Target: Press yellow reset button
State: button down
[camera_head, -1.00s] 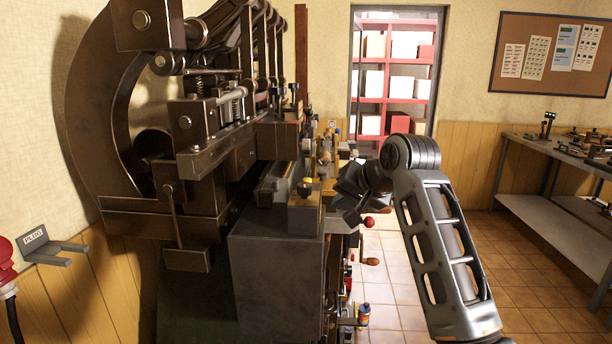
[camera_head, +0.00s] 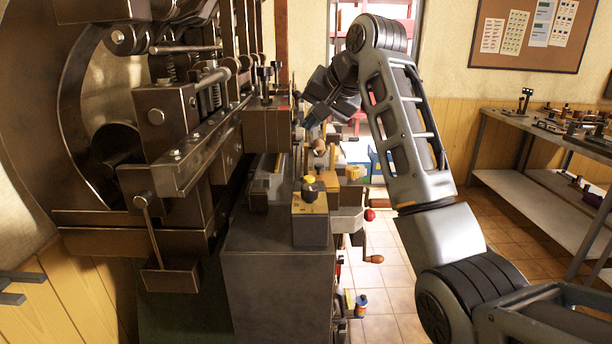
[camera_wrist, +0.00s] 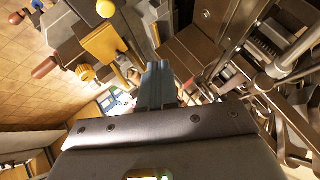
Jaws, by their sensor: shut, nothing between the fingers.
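A small yellow-topped button (camera_head: 309,181) with a dark collar stands on a grey box (camera_head: 310,229) with a tan top plate, at the front of the press bed. My gripper (camera_head: 308,120) is above and beyond that box in the head view, clear of the button and near the press's dark block. In the wrist view my gripper's blue-grey fingers (camera_wrist: 158,84) are together and empty.
The dark metal cam press (camera_head: 150,130) fills the left. A red ball knob (camera_head: 369,215) and a brown crank handle (camera_head: 373,259) stick out right of the bed. A workbench (camera_head: 545,130) stands far right. The tiled floor (camera_head: 385,285) between is open.

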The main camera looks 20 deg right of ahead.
aim_at(312, 179)
jog(key=shift+f+b, duration=0.4)
jog(key=shift+f, duration=4.05)
jog(key=shift+f, duration=0.1)
jog(key=shift+f, duration=0.25)
jog(key=shift+f, duration=0.55)
jog(key=shift+r, duration=0.15)
jog(key=shift+r+p, duration=0.4)
jog(key=shift+r, duration=0.4)
jog(key=shift+r, duration=2.5)
